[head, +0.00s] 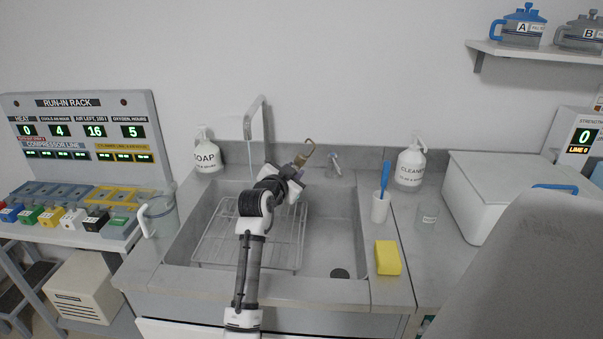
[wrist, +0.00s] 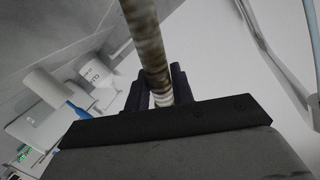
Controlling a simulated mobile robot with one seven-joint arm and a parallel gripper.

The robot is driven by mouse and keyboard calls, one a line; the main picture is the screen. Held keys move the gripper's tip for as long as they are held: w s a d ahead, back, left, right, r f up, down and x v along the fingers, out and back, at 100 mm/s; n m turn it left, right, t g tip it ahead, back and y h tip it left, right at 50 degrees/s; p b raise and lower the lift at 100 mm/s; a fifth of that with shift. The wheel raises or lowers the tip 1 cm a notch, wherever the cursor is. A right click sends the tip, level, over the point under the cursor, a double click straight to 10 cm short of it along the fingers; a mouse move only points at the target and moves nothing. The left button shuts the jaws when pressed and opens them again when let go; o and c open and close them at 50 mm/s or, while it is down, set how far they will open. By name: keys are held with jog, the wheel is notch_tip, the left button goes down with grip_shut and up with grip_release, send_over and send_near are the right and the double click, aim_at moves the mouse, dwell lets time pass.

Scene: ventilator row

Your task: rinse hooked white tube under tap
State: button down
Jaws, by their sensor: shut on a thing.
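The hooked tube (head: 308,151) is held up above the back of the sink, its hook at the top. It looks tan-brown and stained, with some whitish parts in the wrist view (wrist: 150,55). My gripper (head: 298,168) is shut on its lower end; the dark fingers (wrist: 161,88) close around it in the wrist view. The tall grey tap (head: 265,115) stands behind the sink, left of the tube and apart from it. A lever-like fitting (head: 333,163) is at the sink's back edge, right of my gripper.
A wire rack (head: 215,235) lies in the left of the sink (head: 345,235); the right is clear. A soap bottle (head: 207,155), cleaner bottle (head: 410,165), blue-handled brush in a cup (head: 380,208), yellow sponge (head: 388,257) and clear jug (head: 160,215) stand around it.

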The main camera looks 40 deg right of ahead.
jog(key=w+a, duration=0.2)
jog(key=w+a+f+b, duration=0.1)
jog(key=w+a, duration=0.1)
jog(key=shift+w+f, duration=0.1)
jog(key=shift+w, duration=0.15)
jog(key=shift+w+a+f+b, duration=0.25)
jog(key=shift+w+a+b, duration=0.5)
jog(key=shift+w+b, duration=0.15)
jog(key=shift+w+a+f+b, duration=0.2)
jog(key=shift+w+a+b, duration=0.55)
jog(key=shift+w, duration=0.1)
jog(key=shift+d, duration=0.6)
jog(key=shift+a+b, duration=0.2)
jog(key=shift+b, duration=0.1)
jog(key=shift+a, duration=0.45)
jog(key=shift+s, duration=0.15)
